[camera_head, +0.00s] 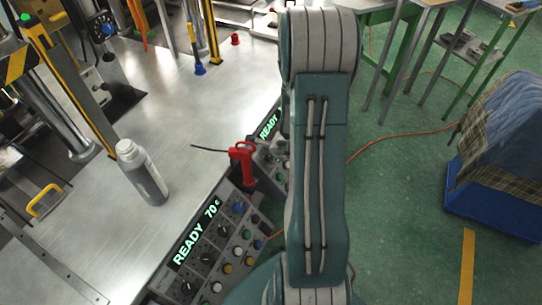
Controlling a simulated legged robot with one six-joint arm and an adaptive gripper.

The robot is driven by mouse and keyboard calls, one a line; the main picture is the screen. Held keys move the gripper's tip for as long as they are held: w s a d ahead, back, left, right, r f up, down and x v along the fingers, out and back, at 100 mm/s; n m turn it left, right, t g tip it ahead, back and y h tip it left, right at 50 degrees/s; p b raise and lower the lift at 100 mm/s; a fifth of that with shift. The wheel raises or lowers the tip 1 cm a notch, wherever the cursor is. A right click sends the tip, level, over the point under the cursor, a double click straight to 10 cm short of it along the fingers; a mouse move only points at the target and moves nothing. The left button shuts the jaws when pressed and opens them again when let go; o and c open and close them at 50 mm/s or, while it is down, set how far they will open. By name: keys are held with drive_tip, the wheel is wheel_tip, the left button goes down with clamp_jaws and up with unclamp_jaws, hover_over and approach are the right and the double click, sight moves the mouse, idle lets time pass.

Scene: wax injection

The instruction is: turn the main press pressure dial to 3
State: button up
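A grey control panel (212,248) runs along the front edge of the metal table, with a green display (197,234) reading "READY 70 c". It carries several knobs, including a black knob (223,230) and a blue knob (239,208). A second panel with another "READY" display (269,125) is partly hidden behind my arm. A round black dial with a blue part (103,29) is on the press at upper left. I cannot tell which of these is the main press pressure dial, nor read any setting. My gripper is not visible; only my teal arm shows.
A red-handled tool (242,163) stands between the two panels. A grey bottle with a white cap (143,175) stands on the metal table (160,95). A blue bin (500,205) with cloth is on the green floor at right. An orange cable (400,133) crosses the floor.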

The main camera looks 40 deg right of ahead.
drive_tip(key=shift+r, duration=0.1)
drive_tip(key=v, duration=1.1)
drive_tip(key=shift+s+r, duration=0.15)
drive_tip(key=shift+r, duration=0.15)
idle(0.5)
